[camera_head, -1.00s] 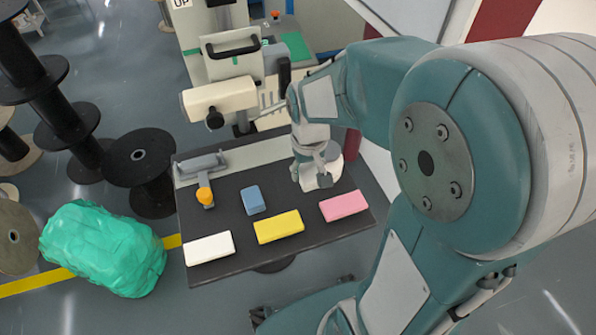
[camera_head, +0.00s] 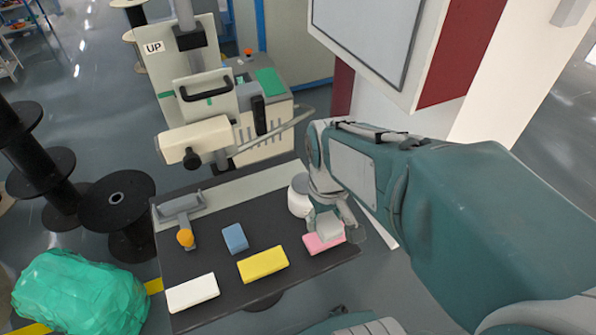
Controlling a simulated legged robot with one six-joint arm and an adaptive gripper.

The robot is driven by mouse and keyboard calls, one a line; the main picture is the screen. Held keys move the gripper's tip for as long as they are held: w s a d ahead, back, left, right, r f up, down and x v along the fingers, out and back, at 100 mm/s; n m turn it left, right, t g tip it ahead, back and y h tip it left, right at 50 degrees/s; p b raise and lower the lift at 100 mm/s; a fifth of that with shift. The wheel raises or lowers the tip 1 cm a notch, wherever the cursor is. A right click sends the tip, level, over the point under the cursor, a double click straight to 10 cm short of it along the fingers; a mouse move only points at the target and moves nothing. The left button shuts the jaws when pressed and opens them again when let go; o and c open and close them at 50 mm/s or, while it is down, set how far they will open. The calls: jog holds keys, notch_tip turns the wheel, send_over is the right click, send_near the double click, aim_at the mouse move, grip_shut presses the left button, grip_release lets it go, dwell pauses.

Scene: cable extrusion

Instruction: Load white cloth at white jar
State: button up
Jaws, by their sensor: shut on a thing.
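My gripper (camera_head: 336,222) is over the right part of the dark table, above the pink block. It is shut on a small pale grey-white piece (camera_head: 328,228), which looks like the white cloth, though its fingers partly hide it. The white jar (camera_head: 298,197) stands upright on the table just left of and behind the gripper. My wrist partly covers the jar.
On the dark table (camera_head: 215,265) lie a white block (camera_head: 192,293), a yellow block (camera_head: 263,265), a blue block (camera_head: 235,238) and a pink block (camera_head: 318,243). A machine (camera_head: 215,125) stands behind.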

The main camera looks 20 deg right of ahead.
jog(key=shift+c, duration=0.5)
notch_tip(320, 180, up, 3)
send_over(304, 181)
jog(key=shift+w+d+f, duration=0.1)
jog(key=shift+w, duration=0.05)
jog(key=shift+f, duration=2.95)
jog(key=shift+f, duration=0.5)
jog(key=shift+r, duration=3.55)
